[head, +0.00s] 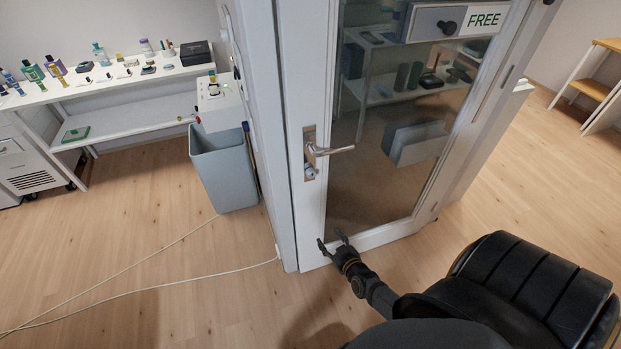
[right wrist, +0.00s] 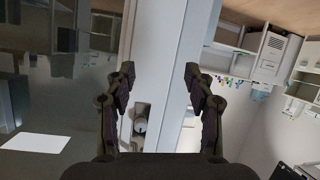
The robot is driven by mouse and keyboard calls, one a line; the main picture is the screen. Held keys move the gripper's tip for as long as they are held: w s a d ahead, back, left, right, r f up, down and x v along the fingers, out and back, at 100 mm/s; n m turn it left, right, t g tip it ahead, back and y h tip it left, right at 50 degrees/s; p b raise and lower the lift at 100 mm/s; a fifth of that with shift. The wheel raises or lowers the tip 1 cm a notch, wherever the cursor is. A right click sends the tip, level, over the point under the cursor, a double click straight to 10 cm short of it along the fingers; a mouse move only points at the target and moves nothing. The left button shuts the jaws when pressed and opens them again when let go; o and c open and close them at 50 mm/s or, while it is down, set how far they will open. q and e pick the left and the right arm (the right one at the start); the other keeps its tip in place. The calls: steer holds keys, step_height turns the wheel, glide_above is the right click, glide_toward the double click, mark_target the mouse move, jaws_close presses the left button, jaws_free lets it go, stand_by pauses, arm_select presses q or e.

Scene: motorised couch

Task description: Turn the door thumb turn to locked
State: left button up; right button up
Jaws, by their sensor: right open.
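The door (head: 296,220) has a white frame and a large glass pane. A metal lever handle (head: 330,151) sits on a plate on its frame, and the small thumb turn (head: 310,171) is just below the lever. My right gripper (head: 331,237) is open and empty in front of the door's lower part, below and apart from the thumb turn. In the right wrist view, the open fingers (right wrist: 160,74) frame the door edge, and a small round metal piece, likely the thumb turn (right wrist: 140,124), shows between them. Its exact angle is too small to tell. My left gripper is not in view.
A grey bin (head: 223,170) stands left of the door. A white shelf table (head: 110,80) holds several bottles. Thin cables (head: 150,288) cross the open wooden floor.

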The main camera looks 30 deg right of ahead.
mark_target(312, 176)
steer(key=w+r+m+t+h, duration=0.15)
steer(key=w+r+t, duration=0.3)
steer(key=r, duration=1.15)
steer(key=shift+n+h, duration=0.25)
steer(key=x, duration=0.4)
steer(key=b+x, duration=0.1)
steer(key=x, duration=0.6)
steer(key=shift+w+d+f+b, duration=0.2)
steer(key=shift+d+b, duration=0.15)
steer(key=shift+b, duration=0.05)
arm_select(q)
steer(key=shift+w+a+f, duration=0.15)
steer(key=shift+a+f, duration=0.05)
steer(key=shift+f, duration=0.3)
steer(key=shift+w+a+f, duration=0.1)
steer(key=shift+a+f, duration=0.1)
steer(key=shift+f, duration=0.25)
arm_select(e)
jaws_close()
